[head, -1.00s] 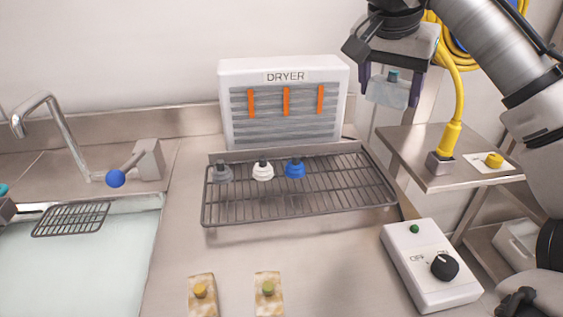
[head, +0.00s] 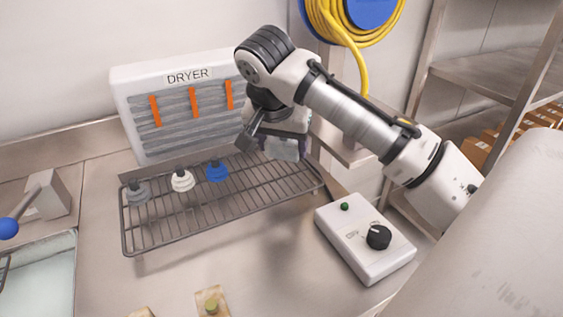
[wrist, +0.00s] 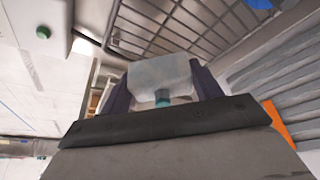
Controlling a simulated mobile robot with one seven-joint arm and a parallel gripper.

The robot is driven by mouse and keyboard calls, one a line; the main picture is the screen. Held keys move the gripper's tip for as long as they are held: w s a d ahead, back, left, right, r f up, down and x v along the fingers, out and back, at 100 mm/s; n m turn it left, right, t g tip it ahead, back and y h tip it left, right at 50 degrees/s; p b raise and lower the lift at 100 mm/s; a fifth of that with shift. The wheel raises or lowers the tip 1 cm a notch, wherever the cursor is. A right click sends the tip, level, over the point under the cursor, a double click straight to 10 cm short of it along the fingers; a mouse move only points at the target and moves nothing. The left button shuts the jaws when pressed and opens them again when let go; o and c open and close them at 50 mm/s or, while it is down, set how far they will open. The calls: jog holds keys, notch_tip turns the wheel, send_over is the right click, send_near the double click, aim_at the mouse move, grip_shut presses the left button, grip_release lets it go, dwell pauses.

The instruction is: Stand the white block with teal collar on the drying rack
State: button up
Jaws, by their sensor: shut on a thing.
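My gripper (head: 284,146) is shut on the white block with teal collar (wrist: 158,75). The block is pale and translucent, held between dark purple fingers, and its teal collar (wrist: 162,98) faces the palm in the wrist view. In the head view the gripper is over the back right end of the drying rack (head: 235,203), and the arm partly hides the block. I cannot tell whether the block touches the rack. The rack's bars also show beyond the block in the wrist view (wrist: 160,35).
Grey (head: 137,192), white (head: 182,181) and blue (head: 217,171) suction cups stand along the rack's back left. The dryer (head: 160,130) stands behind. A control box (head: 362,235) sits to the right. The rack's front and middle are clear.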

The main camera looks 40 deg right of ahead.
aim_at(281, 156)
jog(key=shift+f, duration=2.3)
jog(key=shift+f, duration=0.2)
jog(key=o, duration=1.1)
jog(key=shift+r, duration=0.25)
jog(key=v, duration=1.2)
jog(key=shift+s, duration=0.1)
